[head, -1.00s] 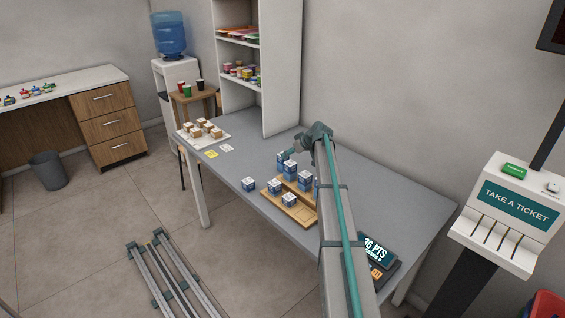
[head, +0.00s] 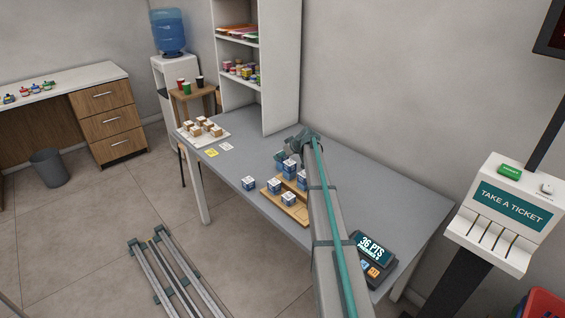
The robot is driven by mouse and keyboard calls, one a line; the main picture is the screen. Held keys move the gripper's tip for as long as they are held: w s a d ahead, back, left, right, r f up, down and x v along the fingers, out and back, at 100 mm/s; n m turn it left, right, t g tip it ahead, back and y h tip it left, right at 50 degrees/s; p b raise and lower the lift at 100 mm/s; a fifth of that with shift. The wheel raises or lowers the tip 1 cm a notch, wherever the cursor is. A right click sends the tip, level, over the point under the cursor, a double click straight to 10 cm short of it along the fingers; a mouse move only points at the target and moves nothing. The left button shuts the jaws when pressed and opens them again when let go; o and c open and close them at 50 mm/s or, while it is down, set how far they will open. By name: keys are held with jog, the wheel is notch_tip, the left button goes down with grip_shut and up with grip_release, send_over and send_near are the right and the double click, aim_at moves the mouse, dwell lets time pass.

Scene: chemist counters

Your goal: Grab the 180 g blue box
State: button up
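Several small blue-and-white boxes are on the grey table (head: 385,190) in the head view. One blue box (head: 248,183) stands alone on the table, left of the wooden tray (head: 297,214). Others stand at the tray: a front left box (head: 274,185), a front right box (head: 289,199), a back box (head: 290,167) and one partly behind my arm (head: 302,176). Their weight labels are too small to read, so I cannot tell which is 180 g.
A display device (head: 372,258) reading "36 PTS" sits at the table's near right. A white tray of brown-and-white boxes (head: 222,139) is at the far left. A shelf unit (head: 283,70) stands behind.

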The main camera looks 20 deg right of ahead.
jog(key=c, duration=0.9)
jog(key=shift+o, duration=0.2)
